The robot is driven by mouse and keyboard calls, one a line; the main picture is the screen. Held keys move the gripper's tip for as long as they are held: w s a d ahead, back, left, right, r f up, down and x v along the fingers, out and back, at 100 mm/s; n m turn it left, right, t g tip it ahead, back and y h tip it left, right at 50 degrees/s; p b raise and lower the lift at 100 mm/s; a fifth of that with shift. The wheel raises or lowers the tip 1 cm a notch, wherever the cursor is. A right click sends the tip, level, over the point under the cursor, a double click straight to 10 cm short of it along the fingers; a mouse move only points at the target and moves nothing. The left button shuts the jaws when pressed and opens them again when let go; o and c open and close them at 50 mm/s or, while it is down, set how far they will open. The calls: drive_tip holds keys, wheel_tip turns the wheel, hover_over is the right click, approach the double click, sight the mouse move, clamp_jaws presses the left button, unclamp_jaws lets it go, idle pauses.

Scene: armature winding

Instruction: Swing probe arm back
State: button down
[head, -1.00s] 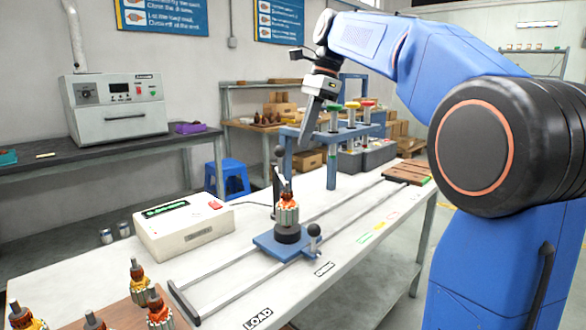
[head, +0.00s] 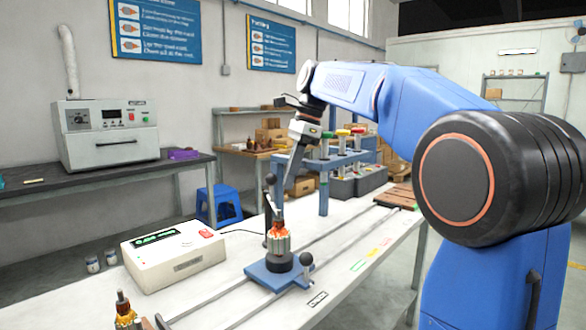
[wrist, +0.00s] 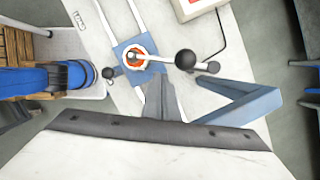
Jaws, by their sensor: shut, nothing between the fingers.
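The probe arm (wrist: 160,58) is a pale bar with a black ball knob (wrist: 184,59). In the wrist view it lies across the top of the orange-and-grey armature. The knob also shows in the head view (head: 270,179), above the armature (head: 278,241), which stands upright on the blue carriage (head: 270,275). My gripper (head: 287,188) is shut and empty, pointing down, just right of the knob in the head view. In the wrist view its fingers (wrist: 158,90) end beside the carriage and armature, apart from the knob in the picture. I cannot tell whether they touch anything.
A white tester box (head: 172,255) stands left of the carriage. A blue gantry (head: 325,170) with coloured-top tools stands behind my gripper. A black-knobbed lever (head: 306,259) sits at the carriage's front right. The rails right of the carriage are clear.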

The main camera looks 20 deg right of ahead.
drive_tip(key=shift+x, duration=2.55)
drive_tip(key=shift+a, duration=0.1)
drive_tip(key=w+a+m+t, duration=0.1)
drive_tip(key=w+a+m, duration=0.2)
drive_tip(key=a+m, duration=0.3)
drive_tip(key=shift+w+a+t+h, duration=0.3)
drive_tip(key=shift+w+a, duration=0.1)
drive_tip(key=shift+a, duration=1.55)
drive_tip(key=shift+w+a, duration=0.1)
drive_tip(key=shift+a, duration=0.05)
